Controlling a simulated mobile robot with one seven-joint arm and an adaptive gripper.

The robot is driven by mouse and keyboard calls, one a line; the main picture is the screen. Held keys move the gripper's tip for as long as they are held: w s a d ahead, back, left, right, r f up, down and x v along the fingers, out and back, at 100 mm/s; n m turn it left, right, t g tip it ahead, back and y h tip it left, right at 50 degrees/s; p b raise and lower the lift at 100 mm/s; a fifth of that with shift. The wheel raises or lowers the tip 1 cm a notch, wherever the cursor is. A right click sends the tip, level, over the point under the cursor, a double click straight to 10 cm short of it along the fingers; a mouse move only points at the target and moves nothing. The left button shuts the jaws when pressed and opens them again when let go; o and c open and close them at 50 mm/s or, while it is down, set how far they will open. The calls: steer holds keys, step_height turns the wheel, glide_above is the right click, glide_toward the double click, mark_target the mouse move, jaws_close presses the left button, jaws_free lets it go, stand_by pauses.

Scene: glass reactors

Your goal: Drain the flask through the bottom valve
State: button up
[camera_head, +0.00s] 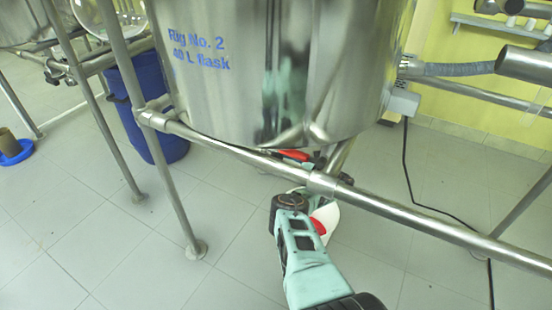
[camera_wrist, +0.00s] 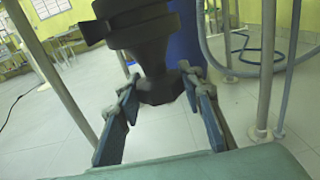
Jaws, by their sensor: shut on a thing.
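The steel flask vessel (camera_head: 280,70), marked "Rig No. 2, 40 L flask", fills the top middle of the head view. Under it a red handle (camera_head: 292,155) shows just above the frame rail, at the bottom valve. My arm reaches up under the rail, and my gripper's fingers are mostly hidden there. In the wrist view my gripper (camera_wrist: 160,85) has its two blue-padded fingers on either side of the dark bottom valve (camera_wrist: 150,45) and is shut on it. Exactly which part touches the pads cannot be made out. The liquid inside the steel vessel is hidden.
The steel frame rail (camera_head: 420,222) crosses in front of the valve, close above my arm. A blue bin (camera_head: 150,100) stands on the floor behind the left frame legs. A black cable (camera_head: 430,208) hangs at the right. The tiled floor at lower left is clear.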

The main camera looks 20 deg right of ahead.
steer(key=shift+a+n+g+y, duration=0.1)
steer(key=shift+n+g+y, duration=0.5)
steer(key=shift+y, duration=0.1)
steer(key=o, duration=1.2)
steer(key=v, duration=1.2)
steer(key=shift+c, duration=0.8)
